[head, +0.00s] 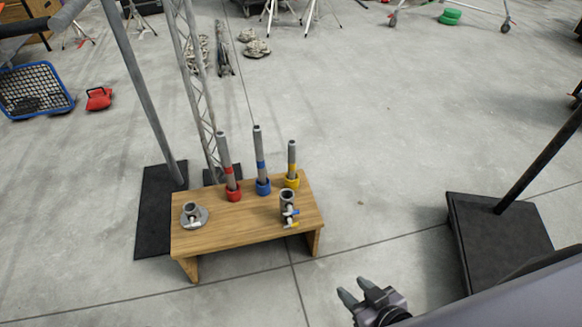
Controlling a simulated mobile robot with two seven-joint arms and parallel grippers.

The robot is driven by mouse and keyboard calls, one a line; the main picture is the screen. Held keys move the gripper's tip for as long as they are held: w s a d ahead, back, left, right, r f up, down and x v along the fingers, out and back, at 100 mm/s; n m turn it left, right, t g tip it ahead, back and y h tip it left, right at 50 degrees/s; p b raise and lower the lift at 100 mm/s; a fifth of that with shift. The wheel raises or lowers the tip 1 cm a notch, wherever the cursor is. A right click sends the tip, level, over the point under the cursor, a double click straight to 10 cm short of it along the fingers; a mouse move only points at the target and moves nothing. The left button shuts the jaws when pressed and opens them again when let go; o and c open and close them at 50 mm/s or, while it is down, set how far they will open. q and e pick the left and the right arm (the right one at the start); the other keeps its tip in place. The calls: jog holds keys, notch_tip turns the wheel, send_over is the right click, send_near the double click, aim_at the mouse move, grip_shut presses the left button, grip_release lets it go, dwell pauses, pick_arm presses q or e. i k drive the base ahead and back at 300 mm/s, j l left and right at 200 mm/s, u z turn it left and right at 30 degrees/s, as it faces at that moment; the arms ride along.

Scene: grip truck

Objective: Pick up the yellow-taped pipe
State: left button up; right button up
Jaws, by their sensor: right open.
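The yellow-taped pipe (292,158) is a short grey pipe with a yellow tape band. It stands upright in a yellow holder (292,181) at the back right of a small wooden bench (240,233). A red-taped pipe (225,155) and a blue-taped pipe (259,150) stand upright to its left in red and blue holders. My right gripper (354,292) is in front and to the right of the bench, at the bottom of the picture. It is open and empty, well apart from the pipe. My left gripper is out of the picture.
A round metal flange (192,217) and a pipe clamp fitting (288,208) sit on the bench. A grey post and a lattice truss rise behind it from dark base plates. Another base plate (495,235) with a pole stands right. Bare floor lies between.

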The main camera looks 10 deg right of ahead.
aim_at(291, 144)
jog(key=i+l+z, duration=0.3)
jog(key=i, duration=0.15)
jog(key=i+l+z, duration=0.25)
jog(key=i, duration=0.2)
jog(key=i+l+z, duration=0.1)
jog(key=i+z, duration=0.2)
jog(key=i, duration=0.15)
